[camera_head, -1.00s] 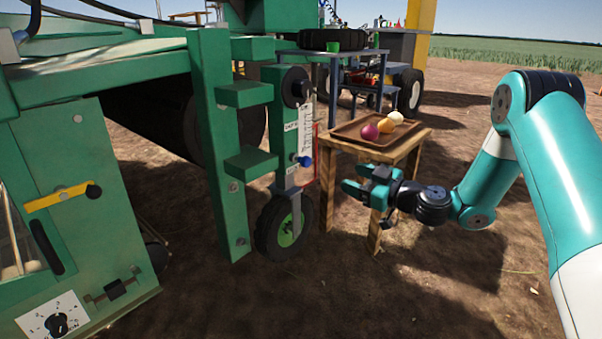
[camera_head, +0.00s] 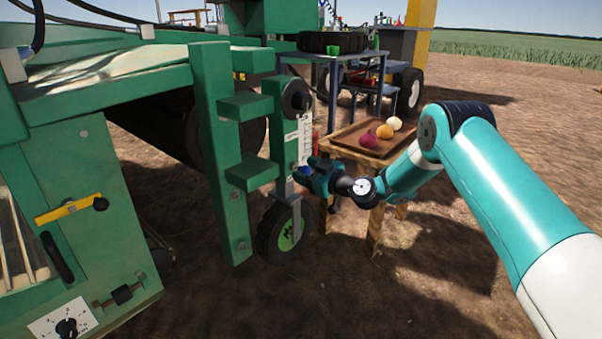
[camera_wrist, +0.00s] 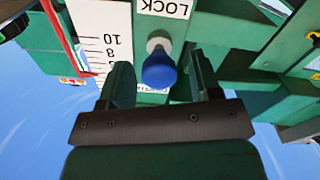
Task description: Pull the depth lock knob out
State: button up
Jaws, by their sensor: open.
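The blue depth lock knob (camera_wrist: 160,70) sits on a pale stem in front of the green post, below the word LOCK in the upside-down wrist view. My gripper (camera_wrist: 160,85) is open, with one finger on each side of the knob and a gap on both sides. In the head view my gripper (camera_head: 305,176) is at the post above the small black wheel, and it mostly covers the knob there. The white depth scale (camera_wrist: 103,35) is beside the knob; it also shows in the head view (camera_head: 305,140).
A black gauge wheel (camera_head: 285,232) stands below the post. A wooden table with a brown tray (camera_head: 345,140) holding several onions is just behind my arm. A red bar (camera_wrist: 62,35) runs along the scale. Green frame blocks (camera_head: 250,170) stick out left of the post.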

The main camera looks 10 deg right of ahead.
jog(key=shift+x, duration=1.25)
